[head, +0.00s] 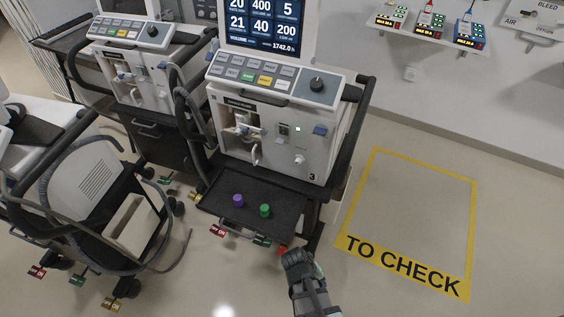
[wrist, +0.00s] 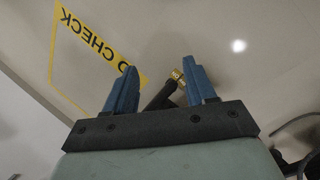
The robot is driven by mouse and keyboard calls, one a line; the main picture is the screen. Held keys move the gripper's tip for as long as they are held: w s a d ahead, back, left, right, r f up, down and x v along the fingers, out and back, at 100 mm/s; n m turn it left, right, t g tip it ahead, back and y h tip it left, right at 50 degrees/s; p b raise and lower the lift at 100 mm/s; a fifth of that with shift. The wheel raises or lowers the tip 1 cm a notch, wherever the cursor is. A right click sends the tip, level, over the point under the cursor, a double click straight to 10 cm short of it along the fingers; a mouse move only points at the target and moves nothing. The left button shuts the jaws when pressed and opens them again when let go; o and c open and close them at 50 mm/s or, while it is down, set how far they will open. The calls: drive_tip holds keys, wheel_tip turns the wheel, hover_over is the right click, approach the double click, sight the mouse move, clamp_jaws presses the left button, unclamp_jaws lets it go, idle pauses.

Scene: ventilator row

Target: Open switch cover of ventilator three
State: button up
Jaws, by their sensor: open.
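Ventilator three (head: 270,140), marked with a 3 at its lower right, stands on its cart in the middle of the head view. A small dark switch-like part (head: 284,129) sits on its front panel, with a blue piece (head: 320,130) to its right. The picture is too small to tell which part is the switch cover or how it stands. My gripper (head: 297,256) is low in front of the cart, below and apart from the panel. In the wrist view my gripper (wrist: 160,76) has its two blue fingers apart, with nothing held.
A black tray (head: 280,213) below the ventilator holds a purple knob-like piece (head: 238,200) and a green one (head: 265,210). Coloured caster tags hang near the floor. Another ventilator (head: 140,70) stands left. The yellow "TO CHECK" floor area (head: 472,235) is empty.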

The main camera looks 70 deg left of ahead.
drive_tip(key=s+a+r+n+t+y, duration=0.25)
drive_tip(key=s+a+r+n, duration=0.2)
drive_tip(key=a, duration=0.25)
drive_tip(key=s+a+r+n+t+y, duration=0.2)
drive_tip(key=s+a+r+n+y, duration=0.15)
drive_tip(key=a+r, duration=0.35)
drive_tip(key=n+t+y, duration=0.5)
drive_tip(key=n+y, duration=0.4)
drive_tip(key=n, duration=0.6)
approach(279, 144)
drive_tip(key=s+d, duration=0.2)
drive_tip(key=d, duration=0.2)
drive_tip(key=n+g, duration=0.1)
drive_tip(key=n, duration=0.3)
drive_tip(key=x, duration=1.3)
drive_tip(key=shift+s+a+r, duration=0.2)
drive_tip(key=shift+s+a, duration=0.05)
drive_tip(key=shift+a, duration=0.2)
clamp_jaws()
